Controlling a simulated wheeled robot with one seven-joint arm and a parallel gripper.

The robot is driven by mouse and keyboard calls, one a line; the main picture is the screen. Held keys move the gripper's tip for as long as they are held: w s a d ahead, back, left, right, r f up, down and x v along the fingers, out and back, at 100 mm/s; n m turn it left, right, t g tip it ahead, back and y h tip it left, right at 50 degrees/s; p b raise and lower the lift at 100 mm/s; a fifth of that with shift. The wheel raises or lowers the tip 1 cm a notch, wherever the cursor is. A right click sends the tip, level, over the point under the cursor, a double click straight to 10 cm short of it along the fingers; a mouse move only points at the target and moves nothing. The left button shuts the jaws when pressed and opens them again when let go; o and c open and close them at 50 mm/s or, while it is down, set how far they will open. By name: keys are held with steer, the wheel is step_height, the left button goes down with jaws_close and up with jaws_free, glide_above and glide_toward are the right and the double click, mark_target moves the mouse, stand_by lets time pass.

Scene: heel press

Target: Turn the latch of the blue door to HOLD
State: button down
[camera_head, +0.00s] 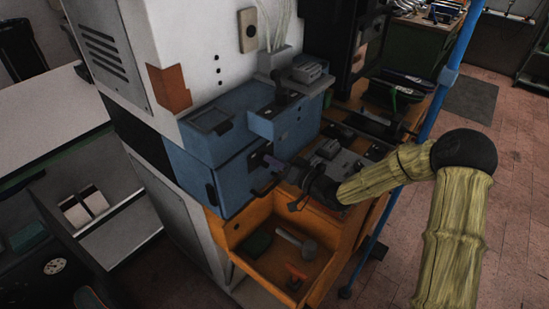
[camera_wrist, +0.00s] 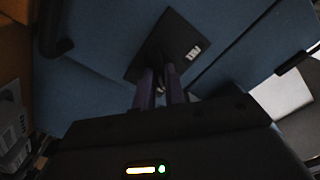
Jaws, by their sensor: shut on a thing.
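The blue door (camera_head: 225,185) is on the front of the blue cabinet and looks shut. A dark latch plate (camera_head: 255,158) sits on its right part. In the wrist view the plate (camera_wrist: 150,62) is a dark square, tilted in the picture, with a small white marking too small to read surely. My gripper (camera_head: 268,172) reaches the plate from the right. In the wrist view its two purple-grey fingers (camera_wrist: 160,88) are close together at the plate's middle, shut on the latch (camera_wrist: 163,62). The fingers mostly hide the latch, so its setting cannot be told.
Below the door an open orange drawer (camera_head: 240,240) holds a hammer (camera_head: 297,241), a green item (camera_head: 256,244) and a small orange item (camera_head: 295,276). A blue pole (camera_head: 440,95) stands at the right.

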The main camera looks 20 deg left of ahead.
steer(key=shift+m, duration=0.4)
steer(key=c, duration=1.5)
jaws_free()
steer(key=shift+o, duration=0.2)
steer(key=b+v, duration=0.2)
steer(key=v, duration=1.5)
steer(key=shift+d, duration=0.2)
steer(key=shift+s+f, duration=0.1)
steer(key=shift+f, duration=0.1)
